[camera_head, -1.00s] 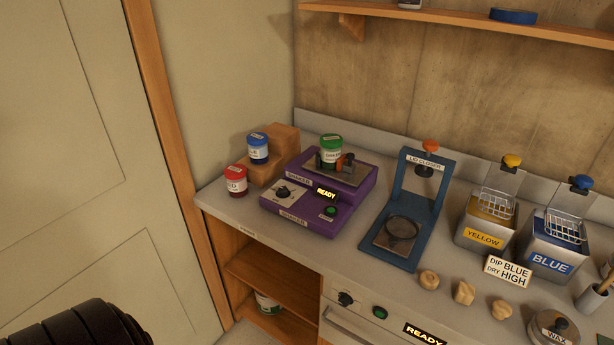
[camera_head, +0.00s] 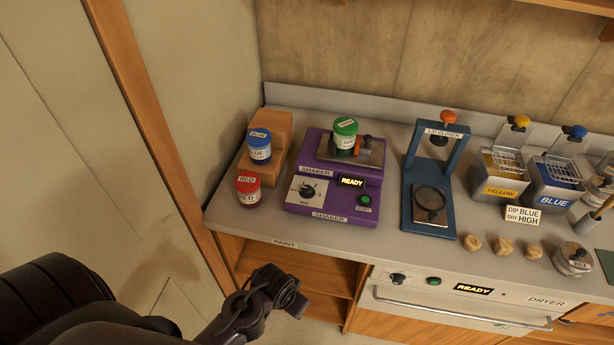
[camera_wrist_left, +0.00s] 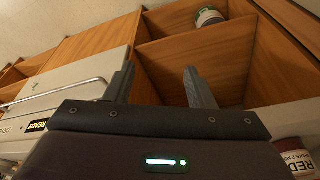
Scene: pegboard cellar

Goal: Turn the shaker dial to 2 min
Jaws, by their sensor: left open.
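The purple shaker (camera_head: 331,212) stands on the counter with a lit READY display. Its black dial (camera_head: 308,190) sits on a pale plate at the left of its front; the dial's setting is too small to read. A green-lidded can (camera_head: 345,135) stands on the shaker's platform. My left gripper (camera_head: 283,290) is below and in front of the counter edge, apart from the shaker. In the left wrist view its two fingers (camera_wrist_left: 160,85) are spread with nothing between them, facing the open shelves. My right gripper is in neither view.
A red can (camera_head: 248,190) stands left of the shaker, and a blue can (camera_head: 259,147) is on a wooden step (camera_head: 270,135). The blue lid closer (camera_head: 430,205) stands to the right. The counter's front edge lies between my left gripper and the shaker.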

